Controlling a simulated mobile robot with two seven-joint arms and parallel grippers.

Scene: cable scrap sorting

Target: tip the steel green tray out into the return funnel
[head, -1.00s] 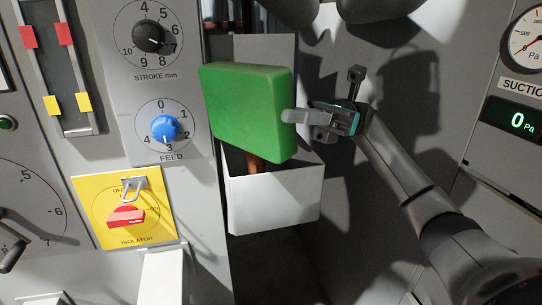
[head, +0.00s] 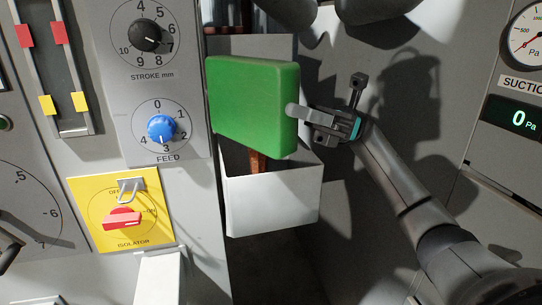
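The green tray (head: 252,98) is tipped up on edge, with its flat green underside facing me. It is above the return funnel, a white open-topped box (head: 272,202). My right gripper (head: 298,111) is shut on the tray's right edge. A brown copper-coloured strip (head: 257,161) shows between the tray and the funnel mouth. The tray's inside is turned away and hidden, and the tray covers much of the funnel opening. My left gripper is not in view.
Left of the funnel is a panel with a stroke dial (head: 146,35), a blue feed knob (head: 161,129) and a red isolator switch (head: 122,219) on a yellow plate. At right are a pressure gauge (head: 527,42) and a suction display (head: 517,121).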

